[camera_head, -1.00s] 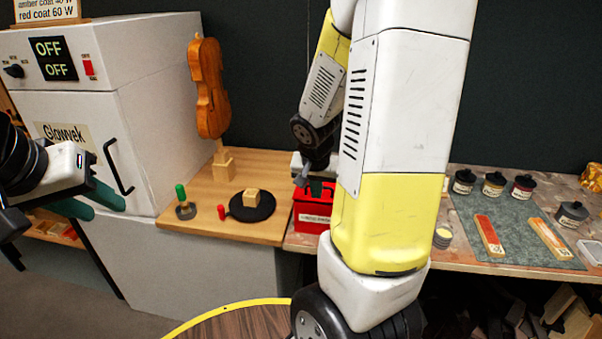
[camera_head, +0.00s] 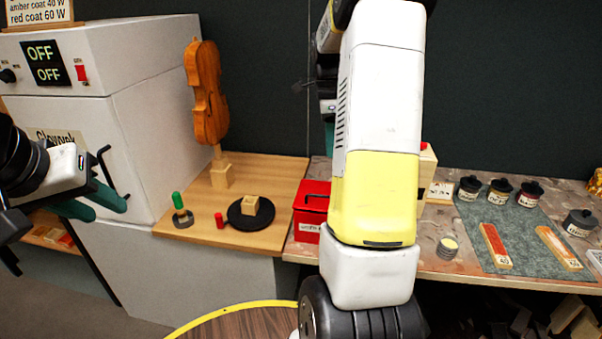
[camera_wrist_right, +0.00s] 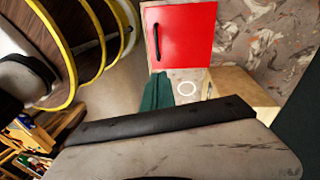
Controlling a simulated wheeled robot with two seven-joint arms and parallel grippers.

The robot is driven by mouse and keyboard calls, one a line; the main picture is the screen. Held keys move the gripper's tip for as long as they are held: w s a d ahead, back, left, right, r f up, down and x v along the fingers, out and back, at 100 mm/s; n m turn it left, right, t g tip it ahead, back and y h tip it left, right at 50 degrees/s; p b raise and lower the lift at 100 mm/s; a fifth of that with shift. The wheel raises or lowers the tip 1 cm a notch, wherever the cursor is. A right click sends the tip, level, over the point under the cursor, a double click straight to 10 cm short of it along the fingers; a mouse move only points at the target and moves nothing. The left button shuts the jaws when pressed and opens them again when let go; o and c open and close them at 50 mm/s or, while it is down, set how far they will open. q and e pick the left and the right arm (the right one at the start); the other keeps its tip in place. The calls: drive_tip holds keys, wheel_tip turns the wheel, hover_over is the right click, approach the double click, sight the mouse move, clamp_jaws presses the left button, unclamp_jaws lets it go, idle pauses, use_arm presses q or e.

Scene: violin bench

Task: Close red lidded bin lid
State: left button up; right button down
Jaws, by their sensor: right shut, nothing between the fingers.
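The red lidded bin (camera_head: 311,207) stands on the bench, partly hidden behind my right arm. Its lid lies down over the top, and the lid's black handle shows. In the right wrist view the red lid (camera_wrist_right: 190,35) looks flat, with the handle on its left side.
A violin (camera_head: 206,95) stands on the wooden board left of the bin, near a black disc (camera_head: 238,219) and a green-handled tool (camera_head: 179,204). A wooden box (camera_head: 427,180) is right of my arm. Several jars (camera_head: 500,190) stand farther right.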

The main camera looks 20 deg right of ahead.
drive_tip(key=w+r+m+y, duration=0.2)
hover_over(320, 203)
wheel_tip(320, 203, down, 13)
drive_tip(key=shift+f, duration=0.2)
idle(0.3)
